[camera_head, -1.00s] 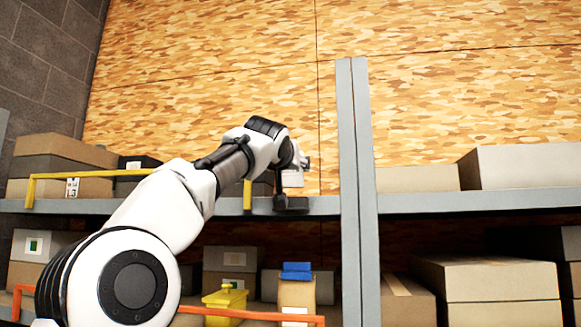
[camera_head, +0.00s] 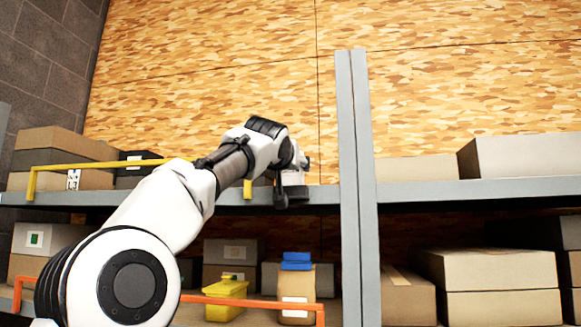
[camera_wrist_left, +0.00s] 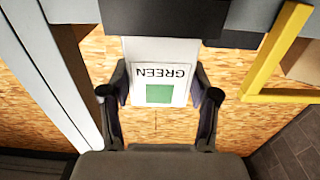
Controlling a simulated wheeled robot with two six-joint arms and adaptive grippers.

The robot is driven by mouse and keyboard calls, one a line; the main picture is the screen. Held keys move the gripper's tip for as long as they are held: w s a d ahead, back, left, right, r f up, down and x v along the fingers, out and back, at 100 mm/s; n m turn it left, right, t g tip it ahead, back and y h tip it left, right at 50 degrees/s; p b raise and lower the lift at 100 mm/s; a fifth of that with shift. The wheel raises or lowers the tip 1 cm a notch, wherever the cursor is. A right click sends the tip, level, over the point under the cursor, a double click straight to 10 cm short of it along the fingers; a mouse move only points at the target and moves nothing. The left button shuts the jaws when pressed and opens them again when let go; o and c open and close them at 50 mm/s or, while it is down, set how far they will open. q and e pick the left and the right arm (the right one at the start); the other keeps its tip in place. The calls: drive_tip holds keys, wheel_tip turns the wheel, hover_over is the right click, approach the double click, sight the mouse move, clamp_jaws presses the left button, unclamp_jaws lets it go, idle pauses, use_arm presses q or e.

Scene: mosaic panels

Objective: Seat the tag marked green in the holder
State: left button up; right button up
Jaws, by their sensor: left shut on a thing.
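A white tag (camera_wrist_left: 160,94) with the word GREEN, upside down in the left wrist view, and a green square is between the fingers of my left gripper (camera_wrist_left: 161,82). The gripper is shut on it. In the head view my left gripper (camera_head: 281,195) is at the upper shelf's front edge, just left of the grey post. A dark block, apparently the holder (camera_wrist_left: 168,16), crosses the top of the left wrist view. The tag's far end reaches up to it; I cannot tell whether it is inside. My right gripper is not in view.
A grey post (camera_head: 352,180) stands close right of the gripper. A yellow rail (camera_head: 100,165) runs along the upper shelf at left. Below, an orange rail (camera_head: 250,303) fronts a yellow bin (camera_head: 226,299) and a blue-topped container (camera_head: 296,290). Boxes fill both shelves.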

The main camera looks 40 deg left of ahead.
use_arm(q)
drive_tip(key=shift+f+b, duration=0.9)
drive_tip(key=shift+f, duration=0.1)
drive_tip(key=o, duration=1.1)
drive_tip(key=shift+r, duration=0.1)
wheel_tip(320, 180, up, 16)
drive_tip(key=p, duration=1.6)
drive_tip(key=shift+s+d+f+m+t+h+b, duration=0.35)
drive_tip(key=shift+s+d+f+m+h+b, duration=0.65)
drive_tip(key=shift+s+b, duration=1.8)
drive_tip(key=shift+s+d+f+m+t+h+b, duration=0.4)
drive_tip(key=shift+s+f+h+b, duration=0.65)
drive_tip(key=shift+s+f+b, duration=1.7)
drive_tip(key=shift+s+d+f+m+t+h+b, duration=0.25)
drive_tip(key=shift+s+d+f+m+h+b, duration=0.65)
drive_tip(key=shift+s+b, duration=1.95)
